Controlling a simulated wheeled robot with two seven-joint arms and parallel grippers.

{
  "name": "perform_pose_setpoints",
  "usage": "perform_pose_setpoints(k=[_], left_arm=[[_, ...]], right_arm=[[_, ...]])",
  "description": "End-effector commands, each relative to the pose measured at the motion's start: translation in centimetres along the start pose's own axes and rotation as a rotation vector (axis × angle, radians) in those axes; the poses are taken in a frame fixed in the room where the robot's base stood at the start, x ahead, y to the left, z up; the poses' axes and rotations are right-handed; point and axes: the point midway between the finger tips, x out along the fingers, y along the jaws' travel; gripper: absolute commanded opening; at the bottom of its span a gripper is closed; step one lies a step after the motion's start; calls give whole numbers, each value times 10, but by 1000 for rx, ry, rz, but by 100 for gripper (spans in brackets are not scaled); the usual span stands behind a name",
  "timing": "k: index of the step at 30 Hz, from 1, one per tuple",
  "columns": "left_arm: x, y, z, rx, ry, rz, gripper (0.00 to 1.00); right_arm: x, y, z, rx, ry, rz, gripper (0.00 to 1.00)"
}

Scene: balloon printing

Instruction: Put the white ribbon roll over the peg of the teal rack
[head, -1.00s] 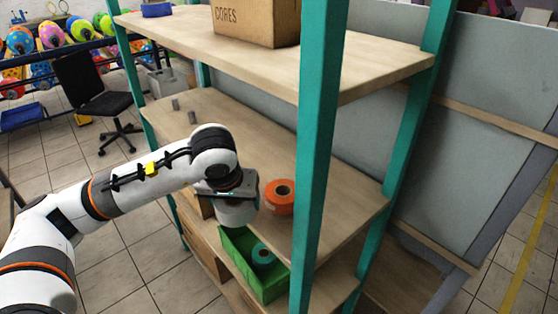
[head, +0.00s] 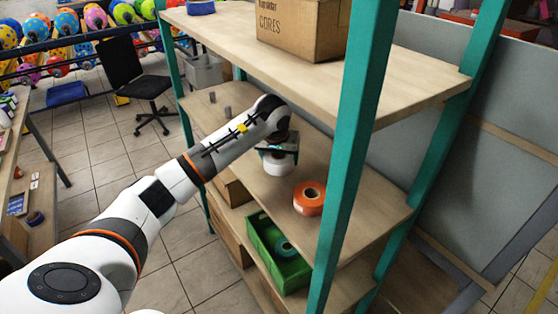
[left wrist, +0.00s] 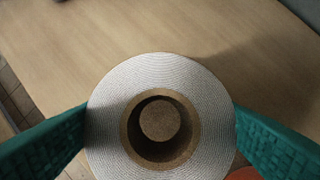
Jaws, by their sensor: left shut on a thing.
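The white ribbon roll (head: 277,164) is held low over, or touching, the middle shelf of the teal rack (head: 365,110); I cannot tell which. My left gripper (head: 278,150) is shut on it. In the left wrist view the roll (left wrist: 212,120) lies flat between the teal fingers, its cardboard core facing the camera. Two short grey pegs (head: 227,110) stand on the same shelf, to the left and farther back, apart from the roll. My right gripper is not in view.
An orange roll (head: 300,204) lies on the shelf, right of and nearer than the white roll. A green bin (head: 264,240) with a teal roll (head: 285,247) is on the shelf below. A cardboard box (head: 290,35) stands above. A teal post rises in front.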

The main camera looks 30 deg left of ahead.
Motion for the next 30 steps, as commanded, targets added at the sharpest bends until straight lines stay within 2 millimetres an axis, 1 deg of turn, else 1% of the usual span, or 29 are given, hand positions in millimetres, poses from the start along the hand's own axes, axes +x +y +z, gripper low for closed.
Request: perform_pose_setpoints(k=[1, 3, 6, 17, 18, 20, 21, 22, 30], left_arm=[[6, 0, -6, 1, 10, 1, 52], [15, -1, -9, 1, 8, 0, 52], [22, 0, -11, 1, 4, 1, 52], [28, 0, -13, 2, 2, 2, 52], [27, 0, -13, 2, 3, 1, 80], [26, 0, -13, 2, 3, 1, 90], [27, 0, -13, 2, 3, 1, 97], [26, 0, -13, 2, 3, 1, 99], [25, 0, -13, 2, 4, 1, 99]], right_arm=[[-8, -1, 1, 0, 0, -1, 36], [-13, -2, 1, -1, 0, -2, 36], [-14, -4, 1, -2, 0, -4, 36], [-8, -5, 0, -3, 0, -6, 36], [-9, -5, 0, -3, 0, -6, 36], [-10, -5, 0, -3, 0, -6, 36], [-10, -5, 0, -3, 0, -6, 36], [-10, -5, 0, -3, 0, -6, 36], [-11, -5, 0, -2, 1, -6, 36]])
